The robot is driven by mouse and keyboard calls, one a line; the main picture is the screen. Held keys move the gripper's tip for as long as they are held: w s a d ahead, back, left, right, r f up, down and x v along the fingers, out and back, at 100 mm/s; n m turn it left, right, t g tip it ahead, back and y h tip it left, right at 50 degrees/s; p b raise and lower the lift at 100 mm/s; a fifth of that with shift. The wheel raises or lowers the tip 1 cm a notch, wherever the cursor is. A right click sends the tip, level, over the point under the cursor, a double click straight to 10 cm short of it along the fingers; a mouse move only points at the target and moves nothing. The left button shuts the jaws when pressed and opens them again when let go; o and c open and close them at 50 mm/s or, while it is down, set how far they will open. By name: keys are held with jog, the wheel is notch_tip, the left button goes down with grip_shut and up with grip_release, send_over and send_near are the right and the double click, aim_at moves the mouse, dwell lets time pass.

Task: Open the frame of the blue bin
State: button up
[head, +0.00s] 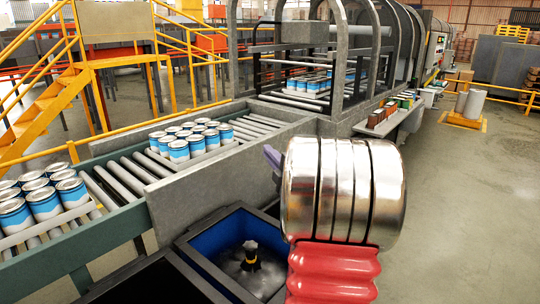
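The blue bin (212,237) stands on the floor at the bottom middle, in front of the roller conveyor. A dark square frame (187,262) runs around its top. Inside is a grey, shiny, liner-like surface with a small black and yellow piece (250,256) in the middle. My arm, a metal cylinder with red bellows, covers the bin's right side. My gripper is mostly hidden behind the arm; only a purple-grey tip (272,157) shows, above and behind the bin. I cannot tell whether its fingers are open.
A dark panel or second bin (140,284) adjoins at the lower left. The roller conveyor (125,182) carries trays of blue and white cans behind the bin. A side shelf (395,122) holds small boxes.

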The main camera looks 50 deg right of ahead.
grip_shut()
dwell(0.9)
jog(key=shift+c, duration=0.5)
grip_release()
jog(key=o, duration=0.5)
jog(key=shift+o, duration=0.2)
jog(key=shift+s, duration=0.1)
jog(key=v, duration=1.3)
jog(key=shift+s, duration=0.35)
jog(key=shift+o, duration=0.7)
jog(key=shift+a, duration=0.15)
